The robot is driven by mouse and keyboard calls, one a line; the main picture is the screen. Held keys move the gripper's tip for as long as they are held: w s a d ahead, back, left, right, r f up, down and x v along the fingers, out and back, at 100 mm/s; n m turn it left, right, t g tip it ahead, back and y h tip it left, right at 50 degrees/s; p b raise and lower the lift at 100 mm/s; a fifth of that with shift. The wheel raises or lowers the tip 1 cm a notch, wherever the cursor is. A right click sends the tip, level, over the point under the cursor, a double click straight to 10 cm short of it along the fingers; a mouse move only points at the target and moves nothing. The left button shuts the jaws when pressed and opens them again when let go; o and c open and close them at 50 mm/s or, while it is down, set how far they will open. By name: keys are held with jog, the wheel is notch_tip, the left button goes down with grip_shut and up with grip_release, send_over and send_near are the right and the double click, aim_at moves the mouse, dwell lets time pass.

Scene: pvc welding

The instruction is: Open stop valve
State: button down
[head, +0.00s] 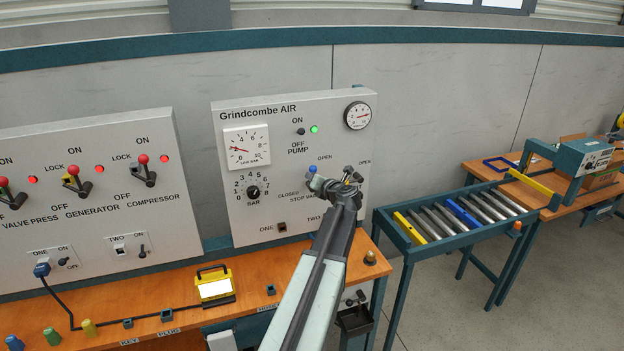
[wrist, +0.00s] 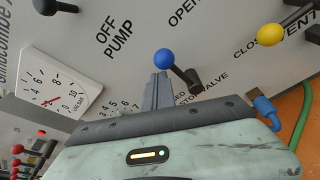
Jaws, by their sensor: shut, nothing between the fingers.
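The stop valve lever has a blue ball knob (head: 312,169) on a dark arm, on the Grindcombe AIR panel (head: 223,190). The knob is just below an OPEN label in the head view. In the wrist view the blue knob (wrist: 163,57) is at the fingertips, and its arm runs down right towards the STOP VALVE label. My gripper (head: 322,184) is in front of the panel beside the knob. Its fingers (wrist: 160,76) are shut and empty, and their tips appear against or just short of the knob; I cannot tell whether they touch. The gripper hides part of the valve area.
A yellow-knobbed lever (wrist: 268,35) by the VENT label is close on the right. The pressure gauge (head: 247,147), round gauge (head: 357,115) and BAR dial (head: 253,191) share the panel. A lit yellow lamp (head: 215,287) stands on the bench. A roller conveyor (head: 465,215) is to the right.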

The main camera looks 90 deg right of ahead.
jog(key=shift+s+d+r, duration=0.1)
jog(key=shift+s, duration=0.1)
jog(key=s+a, duration=0.3)
jog(key=a, duration=0.8)
jog(key=shift+a+f, duration=0.15)
jog(key=shift+f, duration=0.15)
